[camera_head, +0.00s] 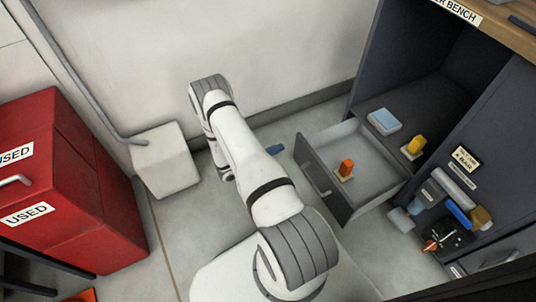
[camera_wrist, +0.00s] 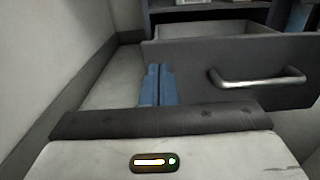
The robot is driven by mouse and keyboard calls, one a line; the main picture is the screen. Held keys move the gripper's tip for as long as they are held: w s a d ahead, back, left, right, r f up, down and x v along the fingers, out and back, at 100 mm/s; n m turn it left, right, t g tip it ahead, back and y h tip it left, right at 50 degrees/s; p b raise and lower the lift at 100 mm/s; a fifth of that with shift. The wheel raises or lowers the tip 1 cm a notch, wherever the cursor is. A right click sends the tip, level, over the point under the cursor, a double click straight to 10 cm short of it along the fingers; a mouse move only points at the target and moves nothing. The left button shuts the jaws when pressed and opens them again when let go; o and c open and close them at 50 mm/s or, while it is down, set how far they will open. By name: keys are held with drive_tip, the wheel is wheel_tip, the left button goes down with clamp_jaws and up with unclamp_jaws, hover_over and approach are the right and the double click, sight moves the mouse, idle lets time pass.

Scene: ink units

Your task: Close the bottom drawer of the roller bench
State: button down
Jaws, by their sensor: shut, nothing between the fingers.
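The roller bench's bottom drawer (camera_head: 328,196) is pulled out, its dark front facing my arm. A bar handle (camera_head: 317,181) is on that front. An orange-red item (camera_head: 346,168) on a small pale base is in the drawer. The wrist view shows the drawer front (camera_wrist: 195,60) ahead, with its metal handle (camera_wrist: 258,81) to the right. My gripper (camera_head: 274,149) has blue fingers, shut and empty, near the far left corner of the drawer front. In the wrist view the fingers (camera_wrist: 158,84) overlap the front's left end, left of the handle. I cannot tell whether they touch it.
Inside the bench are a light blue box (camera_head: 384,121) and a yellow item (camera_head: 415,145). Several tools and bottles hang on the panel at right. A pale box (camera_head: 164,160) stands by the wall, and a red cabinet (camera_head: 75,190) at left. Floor between them is clear.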

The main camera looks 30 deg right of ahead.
sight(300, 139)
drive_tip(key=d, duration=0.2)
drive_tip(key=d+b, duration=0.1)
drive_tip(key=d, duration=0.1)
drive_tip(key=d+b, duration=0.1)
drive_tip(key=d, duration=0.2)
drive_tip(key=shift+s, duration=0.4)
drive_tip(key=shift+d, duration=0.1)
